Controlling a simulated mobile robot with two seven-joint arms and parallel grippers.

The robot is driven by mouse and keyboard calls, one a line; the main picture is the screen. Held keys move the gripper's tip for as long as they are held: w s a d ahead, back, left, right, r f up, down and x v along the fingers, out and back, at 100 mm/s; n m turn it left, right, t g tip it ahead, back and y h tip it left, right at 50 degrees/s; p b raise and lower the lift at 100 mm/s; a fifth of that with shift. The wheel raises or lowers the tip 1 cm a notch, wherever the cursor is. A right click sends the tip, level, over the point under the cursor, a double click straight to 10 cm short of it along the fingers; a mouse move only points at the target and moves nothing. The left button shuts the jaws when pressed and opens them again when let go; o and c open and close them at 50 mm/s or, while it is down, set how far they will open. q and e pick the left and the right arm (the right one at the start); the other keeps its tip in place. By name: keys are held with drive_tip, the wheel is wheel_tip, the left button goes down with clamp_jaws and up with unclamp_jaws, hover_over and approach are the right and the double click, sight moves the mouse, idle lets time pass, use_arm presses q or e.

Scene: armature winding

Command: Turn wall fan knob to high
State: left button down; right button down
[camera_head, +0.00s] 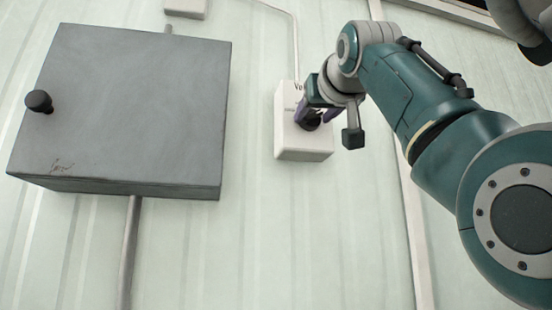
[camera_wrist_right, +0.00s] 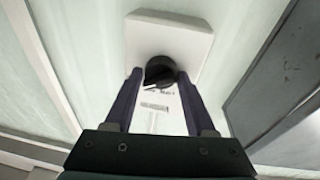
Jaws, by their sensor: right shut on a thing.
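The wall fan control is a white box (camera_head: 303,145) on the wall, partly hidden behind my right gripper. Its dark round knob (camera_wrist_right: 160,71) shows in the right wrist view on the white plate (camera_wrist_right: 186,34), with a pale pointer mark on it. My right gripper (camera_head: 313,118) reaches the box from the right, and its two purple fingers (camera_wrist_right: 160,75) are shut on the knob, one at each side. Small lettering on the plate is too blurred to read. My left gripper is not in view.
A grey metal cabinet (camera_head: 125,110) with a black handle knob (camera_head: 39,101) hangs to the left of the box. A pipe (camera_head: 130,250) runs down below it. A pale vertical conduit (camera_head: 412,235) is on the right. The wall between cabinet and box is clear.

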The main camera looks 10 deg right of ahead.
drive_tip(key=shift+a+f, duration=0.1)
drive_tip(key=shift+a, duration=0.15)
drive_tip(key=c, duration=0.5)
unclamp_jaws()
drive_tip(key=shift+w, duration=0.1)
drive_tip(key=shift+o, duration=1.1)
drive_tip(key=shift+d, duration=0.1)
